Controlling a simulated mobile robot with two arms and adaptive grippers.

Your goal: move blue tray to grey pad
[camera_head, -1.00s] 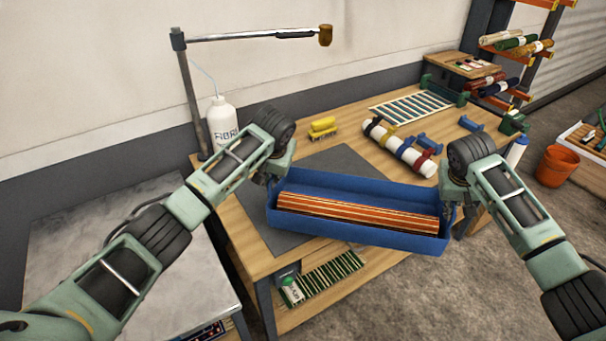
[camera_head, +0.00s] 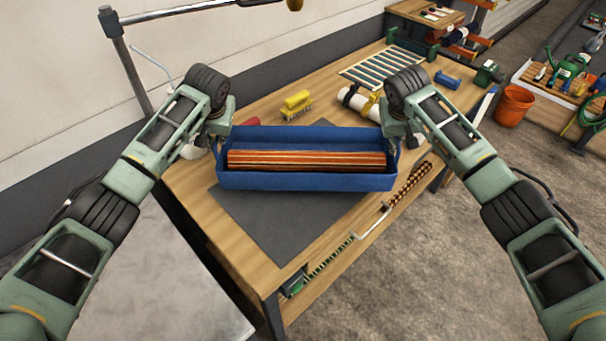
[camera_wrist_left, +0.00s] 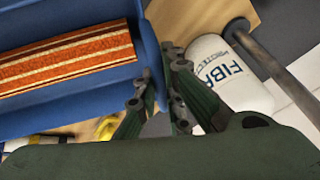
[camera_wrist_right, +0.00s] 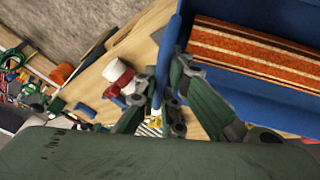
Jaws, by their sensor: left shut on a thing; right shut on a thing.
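The blue tray (camera_head: 306,181) holds a striped orange rug bundle (camera_head: 305,160). It lies level across the back part of the grey pad (camera_head: 285,228) in the head view, its right end reaching past the pad. I cannot tell whether its underside touches the pad. My left gripper (camera_head: 216,146) is shut on the tray's left end, and the left wrist view shows its fingers (camera_wrist_left: 160,85) at the wall. My right gripper (camera_head: 396,141) is shut on the right end; its fingers (camera_wrist_right: 167,88) also show in the right wrist view. The tray hides the pad's back part.
A yellow brush (camera_head: 297,105) and a white roll (camera_head: 357,104) lie behind the tray on the wooden table (camera_head: 190,187). A white bottle (camera_wrist_left: 228,72) stands close to my left gripper. A brown-beaded tool (camera_head: 408,187) lies at the table's right front edge.

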